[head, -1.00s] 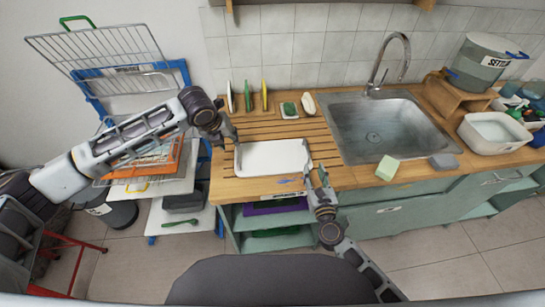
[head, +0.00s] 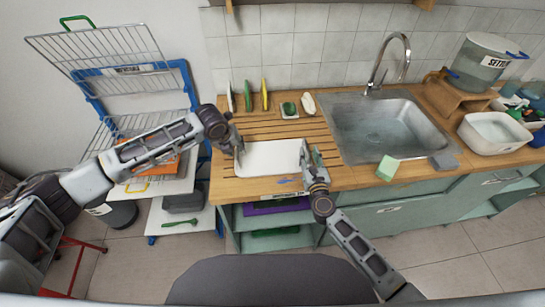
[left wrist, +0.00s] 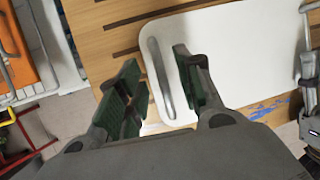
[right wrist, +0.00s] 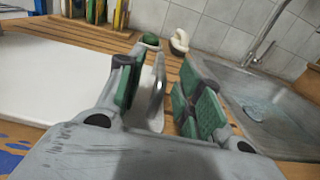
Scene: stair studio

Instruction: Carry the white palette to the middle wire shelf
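The white palette (head: 270,158) lies flat on the slatted wooden counter. It has a metal handle at each end. My left gripper (head: 237,148) is open at the palette's left end; in the left wrist view its fingers stand on either side of the left handle (left wrist: 163,78), apart from it. My right gripper (head: 309,156) is open at the right end; in the right wrist view the right handle (right wrist: 157,90) shows between its fingers. The rack at the left carries a middle wire shelf (head: 122,130), partly hidden by my left arm.
An upper wire shelf (head: 95,48) juts out above. An orange tray (head: 152,165) sits lower on the rack. Upright boards (head: 248,95) and a green sponge dish (head: 289,109) stand behind the palette. The sink (head: 385,130) is to the right, with a sponge (head: 387,168) on its front edge.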

